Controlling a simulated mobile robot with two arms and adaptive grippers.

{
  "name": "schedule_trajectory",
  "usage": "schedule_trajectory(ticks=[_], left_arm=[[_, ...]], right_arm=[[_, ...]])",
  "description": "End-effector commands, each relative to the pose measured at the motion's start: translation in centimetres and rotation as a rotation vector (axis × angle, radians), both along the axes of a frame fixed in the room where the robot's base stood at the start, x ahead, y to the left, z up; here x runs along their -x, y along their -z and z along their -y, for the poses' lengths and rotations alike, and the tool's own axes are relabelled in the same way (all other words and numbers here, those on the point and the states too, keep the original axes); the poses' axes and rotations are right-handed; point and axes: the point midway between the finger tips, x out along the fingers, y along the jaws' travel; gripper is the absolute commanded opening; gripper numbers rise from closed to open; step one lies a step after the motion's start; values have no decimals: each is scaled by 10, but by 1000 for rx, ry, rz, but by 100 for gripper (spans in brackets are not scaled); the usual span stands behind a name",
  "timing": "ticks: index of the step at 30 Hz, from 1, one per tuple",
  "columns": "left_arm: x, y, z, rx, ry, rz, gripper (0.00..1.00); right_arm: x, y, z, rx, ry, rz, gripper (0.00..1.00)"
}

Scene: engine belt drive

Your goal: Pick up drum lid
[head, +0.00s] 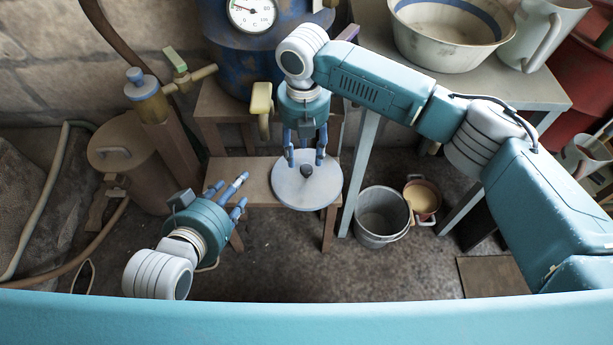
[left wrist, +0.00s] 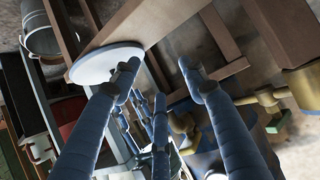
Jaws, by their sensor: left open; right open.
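The drum lid, which I take to be the round grey disc (head: 298,194) with a dark knob (head: 306,171), lies on a low wooden stool and overhangs its front edge. My right gripper (head: 305,158) points down over the back part of the lid, open, with its fingers around or just behind the knob; whether they touch it I cannot tell. My left gripper (head: 232,189) is open and empty, to the left of the lid and apart from it. In the left wrist view the lid (left wrist: 103,64) shows beyond the spread left fingers (left wrist: 158,76).
The wooden stool (head: 258,172) stands before a blue drum (head: 232,60) with a gauge. A grey bucket (head: 382,216) and a small pot (head: 423,197) are on the floor at right. A table (head: 480,88) with a basin (head: 452,35) is behind. A brown drum (head: 132,185) stands at left.

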Motion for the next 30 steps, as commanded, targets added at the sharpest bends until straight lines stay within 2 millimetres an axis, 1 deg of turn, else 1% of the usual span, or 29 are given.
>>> schedule_trajectory(ticks=[1, 3, 8, 11, 14, 18, 24, 27, 30], left_arm=[[-4, -4, 2, 7, 2, 28, 44], [-9, -10, 4, 14, 4, 58, 44], [-14, -18, 6, 22, 7, 93, 44], [-19, -26, 9, 32, 10, 134, 44], [-28, -41, 13, 49, 15, 210, 44], [-40, -69, 20, 81, 23, 337, 44], [-48, -108, 27, 123, 34, 505, 44], [-49, -122, 29, 137, 37, 560, 44], [-50, -129, 30, 144, 39, 589, 44]], right_arm=[[0, 6, 0, 0, 1, 0, 45], [0, 10, 0, 0, 1, 0, 45], [0, 14, 1, 1, 0, 0, 45], [1, 19, 1, 1, 1, 0, 45], [3, 27, 3, 0, 1, 0, 45], [5, 39, 4, 0, 0, 0, 45], [6, 56, 5, -1, 0, 0, 45], [6, 62, 5, 0, 0, 1, 45], [6, 64, 5, 0, 0, 1, 45]])
